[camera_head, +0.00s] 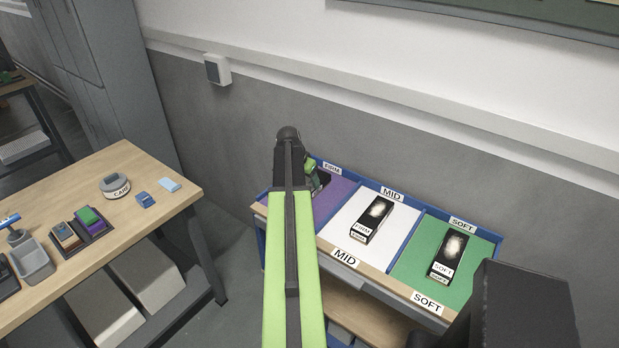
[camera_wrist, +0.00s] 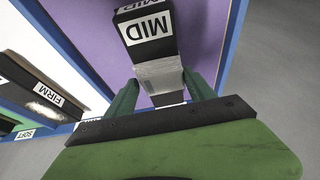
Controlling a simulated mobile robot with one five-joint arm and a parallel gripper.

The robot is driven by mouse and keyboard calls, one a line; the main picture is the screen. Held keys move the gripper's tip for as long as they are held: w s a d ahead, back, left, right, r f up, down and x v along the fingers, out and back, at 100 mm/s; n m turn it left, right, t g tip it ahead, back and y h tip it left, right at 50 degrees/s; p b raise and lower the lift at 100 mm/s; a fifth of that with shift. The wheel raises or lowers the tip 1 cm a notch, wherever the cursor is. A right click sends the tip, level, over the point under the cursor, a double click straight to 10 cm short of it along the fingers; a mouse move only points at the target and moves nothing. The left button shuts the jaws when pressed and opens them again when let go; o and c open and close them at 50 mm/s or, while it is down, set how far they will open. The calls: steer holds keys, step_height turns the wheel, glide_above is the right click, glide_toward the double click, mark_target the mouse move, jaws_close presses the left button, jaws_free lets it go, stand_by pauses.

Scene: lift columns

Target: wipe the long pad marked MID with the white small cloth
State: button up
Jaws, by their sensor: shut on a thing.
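The long black pad marked MID (camera_wrist: 147,28) lies on the purple panel (camera_wrist: 100,30) of the blue-edged tray. In the head view my arm mostly covers this pad. My gripper (camera_wrist: 161,78) has its green fingers shut on the small whitish cloth (camera_wrist: 160,73). The cloth is over the pad, just past its MID label; I cannot tell whether it presses on the surface. In the head view my gripper (camera_head: 314,168) is over the purple section, and the cloth cannot be made out there.
A pad marked FIRM (camera_head: 372,220) lies on the white panel, and one marked SOFT (camera_head: 449,250) on the green panel; both bear pale smudges. A wooden table (camera_head: 120,220) at left holds a round container (camera_head: 115,184), blue items and sponges. A grey wall stands behind the tray.

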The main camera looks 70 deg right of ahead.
step_height(320, 180, up, 6)
steer(key=p, duration=0.6)
step_height(320, 180, up, 3)
steer(key=p, duration=0.3)
steer(key=shift+r, duration=0.1)
steer(key=shift+f, duration=0.2)
